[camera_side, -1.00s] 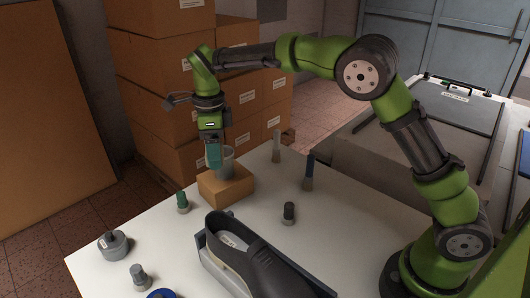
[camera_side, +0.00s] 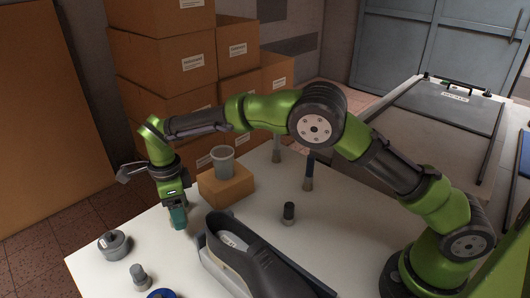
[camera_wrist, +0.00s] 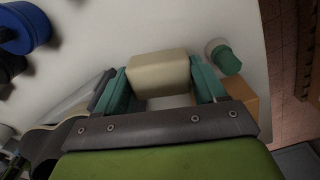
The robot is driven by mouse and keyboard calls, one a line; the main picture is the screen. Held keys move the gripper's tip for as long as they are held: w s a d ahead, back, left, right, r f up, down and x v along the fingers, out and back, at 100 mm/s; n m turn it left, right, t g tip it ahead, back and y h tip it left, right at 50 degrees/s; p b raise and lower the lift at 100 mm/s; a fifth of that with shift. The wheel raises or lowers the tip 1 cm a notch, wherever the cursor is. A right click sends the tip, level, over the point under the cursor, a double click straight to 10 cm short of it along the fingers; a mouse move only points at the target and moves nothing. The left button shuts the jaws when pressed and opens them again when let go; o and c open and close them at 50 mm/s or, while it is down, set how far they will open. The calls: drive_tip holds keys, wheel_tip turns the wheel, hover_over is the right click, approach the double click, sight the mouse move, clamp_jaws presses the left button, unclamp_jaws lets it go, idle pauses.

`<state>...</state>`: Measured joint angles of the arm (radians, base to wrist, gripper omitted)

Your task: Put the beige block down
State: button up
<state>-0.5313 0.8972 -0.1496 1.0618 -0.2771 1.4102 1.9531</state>
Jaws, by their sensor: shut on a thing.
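The beige block (camera_wrist: 158,74) sits between the two teal fingers in the wrist view. My gripper (camera_side: 178,218) is shut on it, low over the white table's left part in the side view. The block is hidden by the fingers in the side view. I cannot tell whether its underside touches the white tabletop (camera_side: 235,280).
A cardboard box (camera_side: 226,188) with a grey cup (camera_side: 223,160) stands close to the right. A dark shoe (camera_side: 250,255), a grey pot (camera_side: 113,244) and a small grey bottle (camera_side: 140,277) are nearer the front.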

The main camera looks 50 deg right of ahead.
sight(183, 236)
drive_tip(key=shift+f, duration=3.1)
drive_tip(key=shift+f, duration=0.1)
drive_tip(key=o, duration=1.1)
drive_tip(key=shift+f, duration=0.1)
drive_tip(key=shift+c, duration=0.2)
